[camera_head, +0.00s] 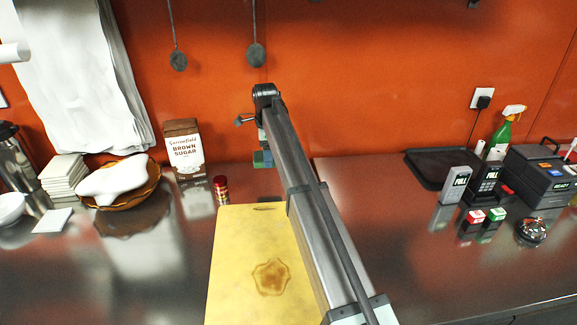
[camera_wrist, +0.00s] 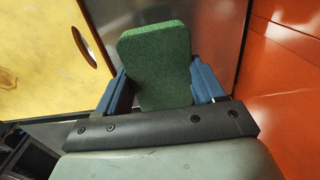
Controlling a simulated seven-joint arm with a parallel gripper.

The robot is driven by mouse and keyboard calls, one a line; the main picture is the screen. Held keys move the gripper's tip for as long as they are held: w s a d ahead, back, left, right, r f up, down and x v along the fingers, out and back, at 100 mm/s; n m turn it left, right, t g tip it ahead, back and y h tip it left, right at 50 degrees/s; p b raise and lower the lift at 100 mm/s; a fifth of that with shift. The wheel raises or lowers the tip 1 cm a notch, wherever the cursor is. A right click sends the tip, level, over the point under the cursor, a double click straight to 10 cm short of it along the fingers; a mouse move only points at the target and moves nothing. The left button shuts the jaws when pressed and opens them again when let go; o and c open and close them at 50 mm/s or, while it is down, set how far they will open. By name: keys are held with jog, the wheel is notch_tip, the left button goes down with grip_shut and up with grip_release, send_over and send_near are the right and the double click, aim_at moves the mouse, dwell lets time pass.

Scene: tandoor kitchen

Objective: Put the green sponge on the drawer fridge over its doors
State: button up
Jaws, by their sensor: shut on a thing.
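The green sponge (camera_wrist: 156,62) is a rounded block held between the blue fingers of my gripper (camera_wrist: 162,85) in the wrist view. Its near end is hidden by the gripper body. In the head view my gripper (camera_head: 263,158) hangs from the end of my arm near the orange wall, behind the cutting board. Only a small green part of the sponge shows there. Steel counter tops (camera_head: 420,240) run along the wall, with a seam right of the board. No doors or drawers show, so I cannot tell which part is the drawer fridge.
A red-capped jar (camera_head: 221,188), a brown sugar box (camera_head: 184,148) and a bread basket (camera_head: 120,182) are left. A black tray (camera_head: 435,168), payment devices and a bell (camera_head: 531,232) are right; the right front is clear.

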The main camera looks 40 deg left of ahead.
jog(key=shift+r, duration=0.8)
jog(key=r, duration=0.5)
jog(key=shift+w+d, duration=0.25)
jog(key=shift+d, duration=0.05)
jog(key=w+d+n, duration=0.7)
jog(key=w+d, duration=0.6)
jog(key=d, duration=0.4)
jog(key=shift+w+n, duration=0.25)
jog(key=shift+n, duration=0.15)
jog(key=w+d+n, duration=0.3)
jog(key=d, duration=0.4)
jog(key=w+d+n, duration=0.2)
jog(key=w+d, duration=0.1)
jog(key=d, duration=0.4)
jog(key=w+d+n, duration=0.3)
jog(key=d, duration=0.3)
jog(key=shift+w+d+n, duration=0.1)
jog(key=shift+d+n, duration=0.2)
jog(key=shift+d, duration=0.1)
jog(key=n, duration=1.9)
send_over(550, 259)
jog(key=shift+f, duration=7.65)
